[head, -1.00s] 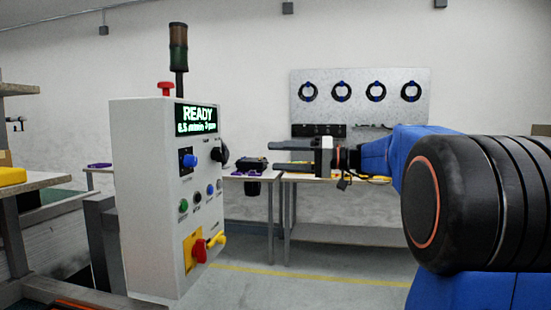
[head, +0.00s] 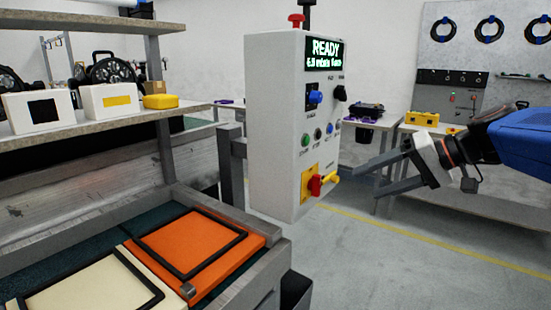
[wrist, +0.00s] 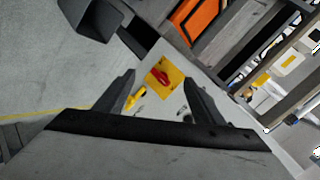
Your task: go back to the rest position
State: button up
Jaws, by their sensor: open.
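My gripper (head: 380,178) is at the right in the head view, its two fingers apart and pointing left toward the control box. Nothing is between the fingers. The white control box (head: 270,120) stands left of the gripper, with a lit screen reading READY (head: 325,53). Its red rotary switch on a yellow plate (head: 316,184) and a yellow lever (head: 332,178) face the gripper. In the wrist view, the fingers (wrist: 158,98) are spread, with the red switch (wrist: 160,77) and yellow lever (wrist: 136,97) showing between them, apart from the fingers.
An orange framed panel (head: 165,240) and a cream one (head: 85,290) lie on the bench at the lower left. A shelf (head: 100,125) above holds white boxes and a yellow box. A table with a yellow case (head: 422,118) stands behind my gripper. The floor (head: 400,270) is clear.

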jog(key=s+d+f+h, duration=0.2)
jog(key=s+f+h, duration=0.2)
jog(key=s+f, duration=0.6)
jog(key=s+d+f+g+h, duration=0.1)
jog(key=s+d+f+h, duration=0.2)
jog(key=s+f, duration=0.7)
jog(key=shift+s+f+n+h, duration=0.15)
jog(key=shift+f+n+h, duration=0.25)
jog(key=shift+h, duration=0.8)
jog(key=shift+f, duration=0.1)
